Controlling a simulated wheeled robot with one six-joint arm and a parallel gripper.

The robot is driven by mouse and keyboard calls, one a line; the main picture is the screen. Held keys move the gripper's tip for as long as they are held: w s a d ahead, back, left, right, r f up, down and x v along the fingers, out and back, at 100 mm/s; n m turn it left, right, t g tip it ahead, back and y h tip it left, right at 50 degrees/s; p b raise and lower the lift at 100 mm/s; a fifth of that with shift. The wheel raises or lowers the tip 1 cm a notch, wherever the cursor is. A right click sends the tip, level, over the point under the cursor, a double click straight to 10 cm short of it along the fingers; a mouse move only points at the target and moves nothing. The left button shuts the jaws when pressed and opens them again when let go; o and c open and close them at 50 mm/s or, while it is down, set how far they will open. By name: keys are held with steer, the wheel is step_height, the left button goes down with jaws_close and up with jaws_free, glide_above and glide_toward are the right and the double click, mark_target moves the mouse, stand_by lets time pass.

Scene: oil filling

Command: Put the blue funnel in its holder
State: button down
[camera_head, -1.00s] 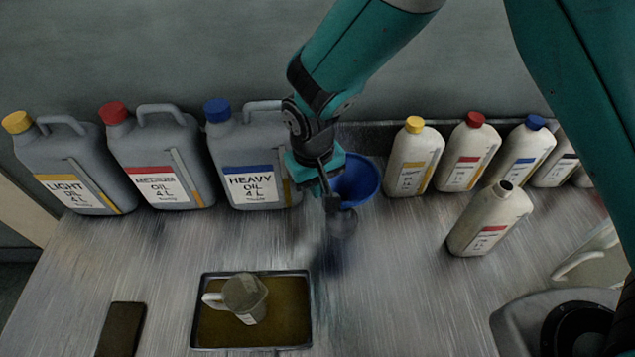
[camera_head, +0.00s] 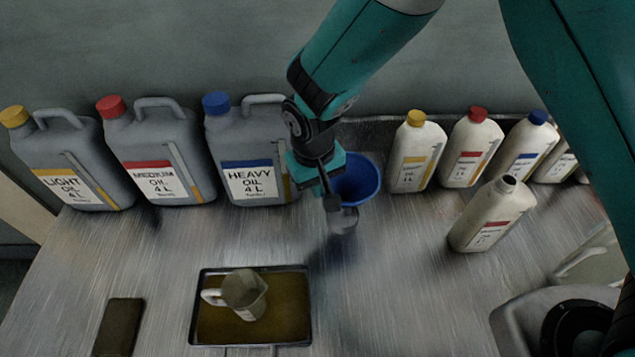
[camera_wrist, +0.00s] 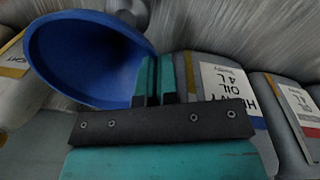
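The blue funnel (camera_head: 359,181) is beside my gripper (camera_head: 326,187), in front of the back wall between the grey canisters and the white bottles. Its wide mouth faces up toward the head view. In the wrist view the funnel (camera_wrist: 85,58) fills the upper left, and my gripper's teal fingers (camera_wrist: 154,78) are nearly together at its rim, apparently shut on it. The funnel's spout is hidden. A small round grey piece (camera_head: 343,220) shows just below the gripper; I cannot tell whether it is the holder. No holder is clearly visible.
Grey oil canisters (camera_head: 158,155) stand at the back left, white bottles (camera_head: 470,150) at the back right. An open white bottle (camera_head: 492,213) stands nearer. A tray (camera_head: 203,325) with a measuring jug (camera_head: 245,292) is in front. The middle of the metal table (camera_head: 390,290) is clear.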

steer(key=shift+f, duration=0.1)
steer(key=shift+f+b, duration=0.55)
steer(key=shift+f, duration=0.2)
steer(key=c, duration=1.3)
jaws_free()
steer(key=shift+r, duration=0.1)
step_height(320, 180, up, 17)
steer(key=a+b, duration=0.1)
steer(key=b, duration=0.1)
steer(key=shift+s+r+b, duration=0.15)
steer(key=shift+s+b, duration=0.1)
steer(key=shift+b, duration=0.05)
